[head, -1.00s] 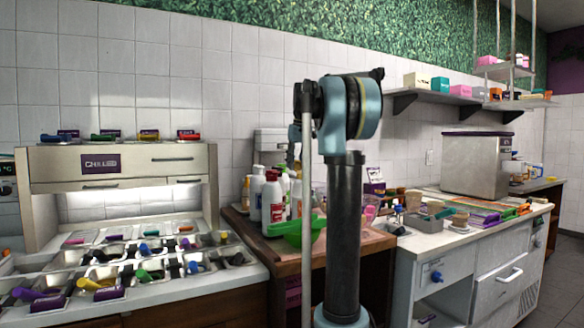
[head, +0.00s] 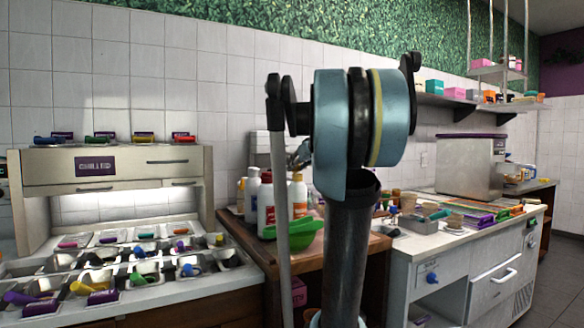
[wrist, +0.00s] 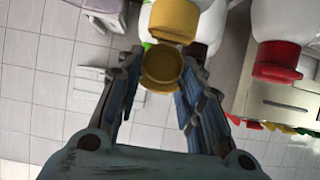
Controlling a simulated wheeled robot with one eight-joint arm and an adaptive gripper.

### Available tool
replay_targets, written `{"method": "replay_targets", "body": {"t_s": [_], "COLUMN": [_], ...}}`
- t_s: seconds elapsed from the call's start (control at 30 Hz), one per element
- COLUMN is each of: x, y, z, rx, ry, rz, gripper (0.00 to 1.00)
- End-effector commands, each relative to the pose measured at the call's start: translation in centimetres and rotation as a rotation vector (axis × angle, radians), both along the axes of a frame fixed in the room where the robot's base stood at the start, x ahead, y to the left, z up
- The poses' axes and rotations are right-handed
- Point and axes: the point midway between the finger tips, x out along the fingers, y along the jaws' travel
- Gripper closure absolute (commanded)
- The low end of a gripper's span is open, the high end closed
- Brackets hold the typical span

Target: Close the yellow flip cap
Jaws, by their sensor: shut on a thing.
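In the wrist view the yellow flip cap (wrist: 175,22) sits on a white bottle at the top middle. Its round yellow lid (wrist: 162,68) stands open, hollow inside facing me. My gripper (wrist: 160,88) has one finger on each side of this lid and is shut on it. In the head view my arm hides most of the gripper, with a small part showing beside the bottles (head: 298,196).
A red-capped bottle (wrist: 277,62) stands close to the right in the wrist view. In the head view a green bowl (head: 292,236) lies in front of the bottles on a wooden counter. The chilled topping station (head: 110,170) is at the left, a white counter (head: 450,240) at the right.

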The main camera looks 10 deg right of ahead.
Motion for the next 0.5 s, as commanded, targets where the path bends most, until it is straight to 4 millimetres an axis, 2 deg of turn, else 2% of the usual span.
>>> {"method": "replay_targets", "body": {"t_s": [0.5], "x": [-1.5], "y": [-0.5], "z": [-1.0], "rx": [0.118], "ry": [-0.34], "rz": [0.001], "gripper": [0.89]}}
